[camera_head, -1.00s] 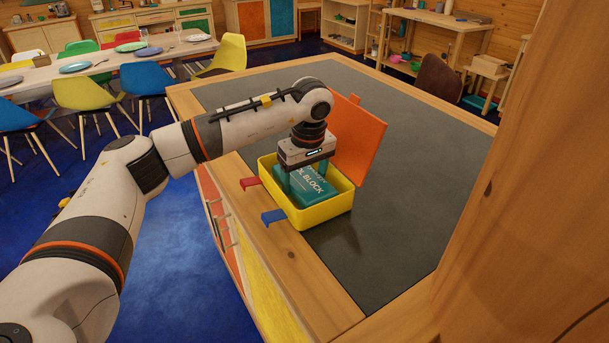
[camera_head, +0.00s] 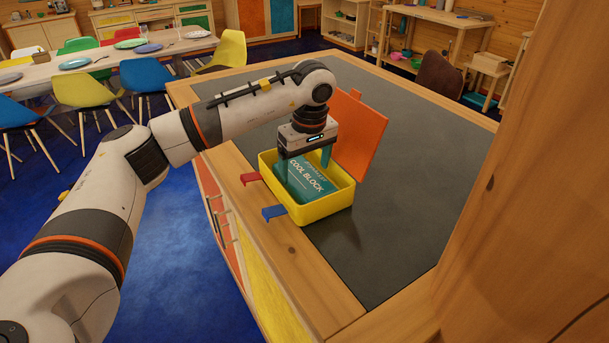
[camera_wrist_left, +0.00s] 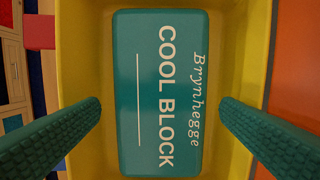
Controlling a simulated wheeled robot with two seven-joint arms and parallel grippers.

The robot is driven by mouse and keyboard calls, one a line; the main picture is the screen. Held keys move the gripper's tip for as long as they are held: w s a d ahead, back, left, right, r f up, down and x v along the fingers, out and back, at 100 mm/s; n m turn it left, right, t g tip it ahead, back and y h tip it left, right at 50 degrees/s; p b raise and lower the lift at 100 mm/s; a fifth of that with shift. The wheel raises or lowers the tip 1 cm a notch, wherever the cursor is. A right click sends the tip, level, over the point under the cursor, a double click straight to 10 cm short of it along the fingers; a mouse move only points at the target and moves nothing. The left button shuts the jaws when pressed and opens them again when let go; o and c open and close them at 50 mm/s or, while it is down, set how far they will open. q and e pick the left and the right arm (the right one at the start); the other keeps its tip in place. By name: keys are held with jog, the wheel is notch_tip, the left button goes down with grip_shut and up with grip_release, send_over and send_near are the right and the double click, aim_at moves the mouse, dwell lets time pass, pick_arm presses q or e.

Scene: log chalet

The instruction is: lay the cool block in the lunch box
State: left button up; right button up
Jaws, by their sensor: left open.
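The teal cool block (camera_head: 311,183) lies inside the yellow lunch box (camera_head: 325,208). In the left wrist view the cool block (camera_wrist_left: 158,92) lies flat, label up, with the yellow floor and walls of the lunch box (camera_wrist_left: 85,40) around it. The orange lid (camera_head: 361,135) stands open at the box's far right side. My left gripper (camera_head: 306,168) is open above the block. Its teal fingers are spread to either side of the block in the left wrist view, apart from it. My right gripper is not in view.
The box stands on the dark counter top (camera_head: 420,160) near its wooden left edge. A red clip (camera_head: 250,178) and a blue clip (camera_head: 273,212) sit on that edge. A wooden post (camera_head: 540,200) fills the right. The counter beyond the lid is clear.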

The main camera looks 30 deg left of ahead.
aim_at(308, 180)
pick_arm(q)
notch_tip(308, 180, up, 9)
jog(key=d+b, duration=0.1)
jog(key=shift+s, duration=0.3)
jog(key=shift+r, duration=0.1)
